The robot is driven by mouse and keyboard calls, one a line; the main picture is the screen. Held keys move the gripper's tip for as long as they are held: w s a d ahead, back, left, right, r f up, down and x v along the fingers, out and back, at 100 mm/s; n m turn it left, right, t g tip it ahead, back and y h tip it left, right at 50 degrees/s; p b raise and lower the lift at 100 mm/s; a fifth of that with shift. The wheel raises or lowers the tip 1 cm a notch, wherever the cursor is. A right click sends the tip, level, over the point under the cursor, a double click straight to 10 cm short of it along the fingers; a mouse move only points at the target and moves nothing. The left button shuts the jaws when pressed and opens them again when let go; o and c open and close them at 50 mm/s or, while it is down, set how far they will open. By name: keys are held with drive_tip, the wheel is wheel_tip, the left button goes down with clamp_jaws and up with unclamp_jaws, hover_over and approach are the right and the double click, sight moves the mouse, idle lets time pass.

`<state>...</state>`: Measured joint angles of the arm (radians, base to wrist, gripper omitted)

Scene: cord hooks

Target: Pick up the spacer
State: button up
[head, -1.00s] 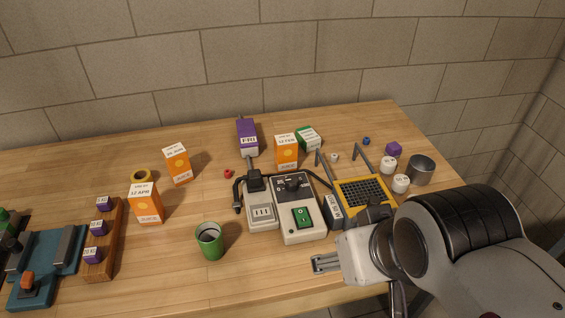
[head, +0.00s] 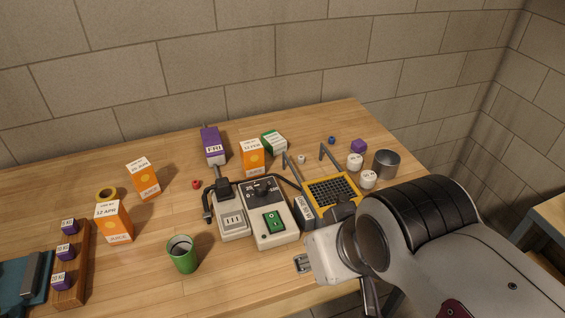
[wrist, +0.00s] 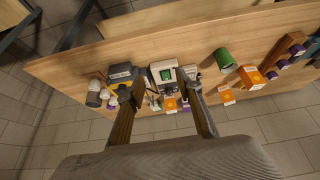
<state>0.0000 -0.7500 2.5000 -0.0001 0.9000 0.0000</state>
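I cannot tell for certain which thing is the spacer. Small pieces lie on the table: a red one (head: 196,184) left of the grey plug, a white one (head: 301,159) by the grey posts, and a blue one (head: 332,140) at the back right. My gripper (head: 303,263) is over the table's front edge, before the white switch box (head: 272,232) and apart from all three. In the wrist view my gripper (wrist: 165,86) has its fingers spread apart with nothing held between them.
A green cup (head: 182,255) stands left of my gripper. Orange cartons (head: 114,222), a purple box (head: 212,145), a yellow-framed mesh tray (head: 331,191), white jars (head: 368,180) and a metal cup (head: 386,164) stand around. The table's left-centre is fairly clear.

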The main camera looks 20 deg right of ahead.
idle(0.3)
drive_tip(key=w+d+t+h, duration=0.1)
drive_tip(key=w+t+h, duration=0.15)
drive_tip(key=w, duration=2.15)
drive_tip(key=w+a+f+n+t+y, duration=0.1)
drive_tip(key=w+a+f, duration=0.2)
drive_tip(key=w, duration=0.2)
drive_tip(key=w+a+f+n+y, duration=0.2)
drive_tip(key=w+a, duration=0.1)
drive_tip(key=w, duration=0.2)
drive_tip(key=n+y, duration=0.1)
drive_tip(key=y, duration=0.2)
approach(196, 184)
drive_tip(key=r, duration=0.2)
drive_tip(key=s+d+r, duration=0.1)
drive_tip(key=shift+s+r+g, duration=0.1)
drive_tip(key=shift+r+g, duration=0.05)
drive_tip(key=shift+g, duration=0.2)
drive_tip(key=shift+a, duration=0.15)
drive_tip(key=shift+f, duration=0.25)
drive_tip(key=shift+x, duration=2.95)
drive_tip(key=shift+w+f, duration=0.1)
drive_tip(key=shift+w, duration=0.1)
